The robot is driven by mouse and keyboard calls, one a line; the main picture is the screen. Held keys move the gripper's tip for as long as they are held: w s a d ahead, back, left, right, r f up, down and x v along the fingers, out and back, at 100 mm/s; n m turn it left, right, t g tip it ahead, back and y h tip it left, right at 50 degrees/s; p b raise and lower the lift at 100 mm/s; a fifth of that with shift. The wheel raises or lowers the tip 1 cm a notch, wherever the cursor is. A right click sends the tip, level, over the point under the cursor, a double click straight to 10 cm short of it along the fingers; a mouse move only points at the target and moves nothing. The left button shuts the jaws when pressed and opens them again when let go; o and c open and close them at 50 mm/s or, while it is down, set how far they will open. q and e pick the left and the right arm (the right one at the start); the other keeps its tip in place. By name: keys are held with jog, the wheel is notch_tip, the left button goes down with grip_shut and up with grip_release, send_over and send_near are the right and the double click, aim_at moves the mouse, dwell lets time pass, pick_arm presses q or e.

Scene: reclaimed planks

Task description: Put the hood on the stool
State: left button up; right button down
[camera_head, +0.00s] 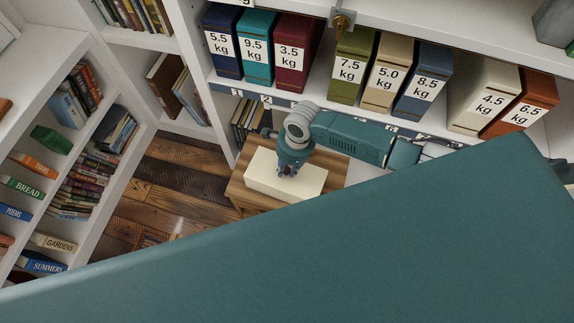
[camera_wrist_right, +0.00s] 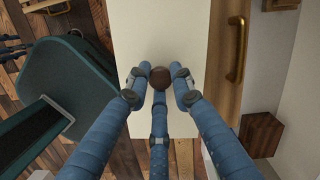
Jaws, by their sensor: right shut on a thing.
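The hood is a cream, box-shaped piece (camera_head: 305,183) with a round brown knob, at the centre of the head view. It also fills the middle of the right wrist view (camera_wrist_right: 170,30). My right gripper (camera_head: 288,170) points down at its top, and its three blue fingers are closed around the knob (camera_wrist_right: 160,77). The wooden piece under the hood, which I take for the stool (camera_head: 238,192), shows at the hood's left and right. I cannot tell whether the hood touches it or hangs just above. My left gripper is not in view.
A white shelf behind holds weight-labelled binders, such as the green 7.5 kg one (camera_head: 352,68). Bookshelves with labelled books (camera_head: 35,165) stand on the left. The plank floor (camera_head: 170,185) shows between. A brass handle (camera_wrist_right: 237,50) is close right of the hood. A large teal surface blocks the foreground.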

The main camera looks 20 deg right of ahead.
dwell(0.4)
jog(key=c, duration=1.4)
grip_release()
jog(key=shift+c, duration=0.2)
notch_tip(320, 180, up, 12)
jog(key=d, duration=0.1)
jog(key=shift+s+d, duration=0.25)
jog(key=shift+d, duration=0.1)
